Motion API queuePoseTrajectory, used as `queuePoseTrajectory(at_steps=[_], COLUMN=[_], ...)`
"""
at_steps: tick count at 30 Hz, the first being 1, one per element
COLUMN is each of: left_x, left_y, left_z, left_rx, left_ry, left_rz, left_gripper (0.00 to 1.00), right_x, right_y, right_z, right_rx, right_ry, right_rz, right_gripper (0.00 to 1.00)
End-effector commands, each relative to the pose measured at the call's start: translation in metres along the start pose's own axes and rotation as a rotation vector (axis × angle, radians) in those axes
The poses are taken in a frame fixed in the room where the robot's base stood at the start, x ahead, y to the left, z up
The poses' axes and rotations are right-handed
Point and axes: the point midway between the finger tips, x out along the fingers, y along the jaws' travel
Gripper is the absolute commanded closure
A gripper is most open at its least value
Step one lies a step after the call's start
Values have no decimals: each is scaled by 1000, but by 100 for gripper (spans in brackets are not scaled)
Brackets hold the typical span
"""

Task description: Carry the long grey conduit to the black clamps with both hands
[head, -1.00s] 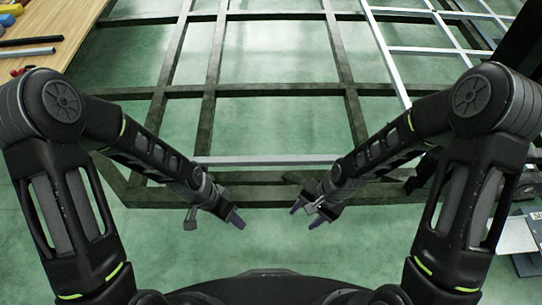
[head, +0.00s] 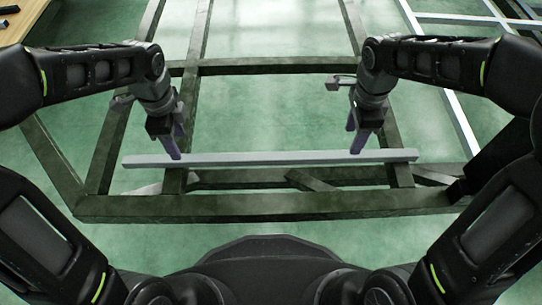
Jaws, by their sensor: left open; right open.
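The long grey conduit (head: 265,158) lies crosswise near the front of the dark trailer chassis, above its front beam. My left gripper (head: 174,152) points down at the left part of the conduit, its purple fingertips at the bar. My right gripper (head: 355,148) points down at the right part, its fingertips also at the bar. Both are open; I cannot tell whether the fingers straddle the conduit or touch it. I cannot make out the black clamps for certain.
The chassis front beam (head: 270,207) runs across close to me, with dark lengthwise and cross beams beyond. Light metal rails (head: 450,110) lie at the right. A wooden table (head: 18,22) is at the far left corner. Green floor shows between the beams.

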Motion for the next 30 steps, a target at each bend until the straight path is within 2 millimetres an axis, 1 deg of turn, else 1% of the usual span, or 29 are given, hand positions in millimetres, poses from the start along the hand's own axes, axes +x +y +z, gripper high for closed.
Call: queuePoseTrajectory(at_steps=[5,8,15,19,24,30], left_x=[10,22,56,71,78,79], left_y=[0,1,1,1,0,0], left_z=[0,0,0,0,0,0], left_rx=[-1,-2,-2,-2,-2,-2], left_ry=[0,0,0,0,0,1], left_rz=[3,5,4,4,1,1], left_gripper=[49,49,49,49,49,49], right_x=[10,22,56,71,78,79], right_y=[0,1,1,1,0,0], right_z=[0,0,0,0,0,0], right_rx=[0,-1,0,-2,-1,-1], right_ry=[0,0,-1,0,-1,-1], right_rz=[2,4,4,4,1,0], right_gripper=[49,49,49,49,49,49])
